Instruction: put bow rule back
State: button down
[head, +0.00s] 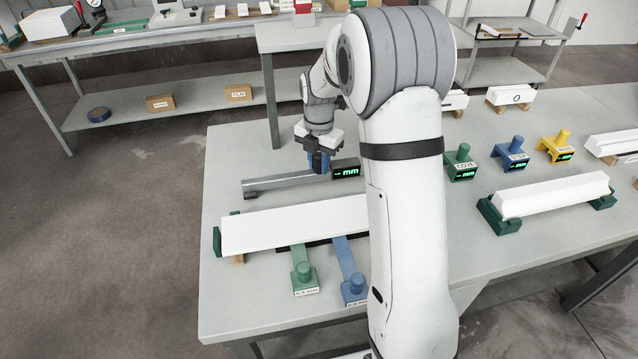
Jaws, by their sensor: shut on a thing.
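The bow rule (275,184) is a long grey bar with a dark display reading "-- mm" at its right end and a foot at its left end. It is at the left half of the table in the head view, behind a long white board (290,224). My gripper (318,168) points down over the bar and is shut on the rule's blue grip. I cannot tell whether the rule rests on the table or hangs just above it. My arm hides part of the table and the right end of the white board.
The white board lies on supports, with a green tool (302,280) and a blue tool (353,286) in front. Green (461,163), blue (515,156) and yellow (556,147) gauges stand to the right, behind another white board (552,194). The table's left edge is clear.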

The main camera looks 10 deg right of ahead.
jog(key=shift+f, duration=0.3)
dwell(0.4)
jog(key=c, duration=0.8)
grip_release()
jog(key=shift+r, duration=0.15)
notch_tip(320, 180, up, 8)
jog(key=shift+f+b, duration=0.25)
jog(key=shift+b, duration=0.1)
